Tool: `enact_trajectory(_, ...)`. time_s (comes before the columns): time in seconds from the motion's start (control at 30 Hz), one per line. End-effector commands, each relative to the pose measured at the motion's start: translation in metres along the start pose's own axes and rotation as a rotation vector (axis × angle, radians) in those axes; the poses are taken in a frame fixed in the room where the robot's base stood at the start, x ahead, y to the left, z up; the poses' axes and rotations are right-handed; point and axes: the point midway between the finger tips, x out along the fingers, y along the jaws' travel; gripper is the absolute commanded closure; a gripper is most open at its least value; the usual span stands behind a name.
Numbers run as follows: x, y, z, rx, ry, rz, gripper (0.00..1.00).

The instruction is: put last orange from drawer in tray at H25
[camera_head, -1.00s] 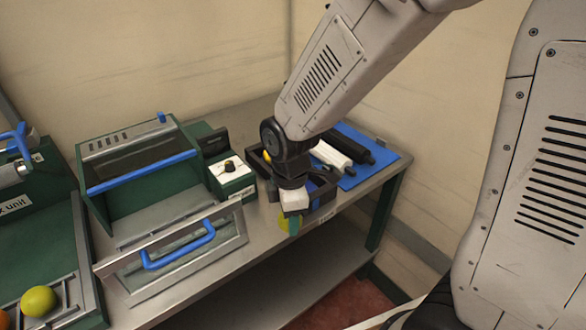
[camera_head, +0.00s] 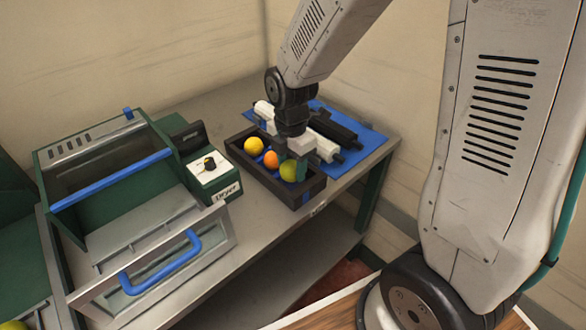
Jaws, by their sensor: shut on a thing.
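A dark rectangular tray (camera_head: 255,175) stands on the metal bench beside the dryer. A yellow fruit (camera_head: 254,146) and an orange one (camera_head: 271,159) lie in its left and middle parts. My gripper (camera_head: 292,168) points down over the right part of the tray, shut on a yellow-green fruit (camera_head: 288,172). That fruit is at the tray's right end, at about rim level; I cannot tell whether it touches the floor of the tray. No H25 mark is readable.
The green dryer (camera_head: 105,165) stands left, its front panel with a blue handle (camera_head: 160,265) lowered open. A control box (camera_head: 208,170) sits between dryer and tray. A blue mat (camera_head: 370,135) with white and black cylinders lies behind the tray. Another yellow-green fruit (camera_head: 12,325) shows bottom left.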

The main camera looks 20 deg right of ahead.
Motion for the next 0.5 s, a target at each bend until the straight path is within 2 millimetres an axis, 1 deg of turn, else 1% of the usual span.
enact_trajectory(0.17,0.001,0.006,0.009,0.002,0.000,0.000,0.78)
enact_trajectory(0.27,0.002,0.013,0.019,0.003,0.000,0.001,0.78)
enact_trajectory(0.4,0.028,0.011,0.017,0.000,0.001,-0.004,0.78)
enact_trajectory(0.5,0.037,0.011,0.017,0.000,0.000,-0.001,0.78)
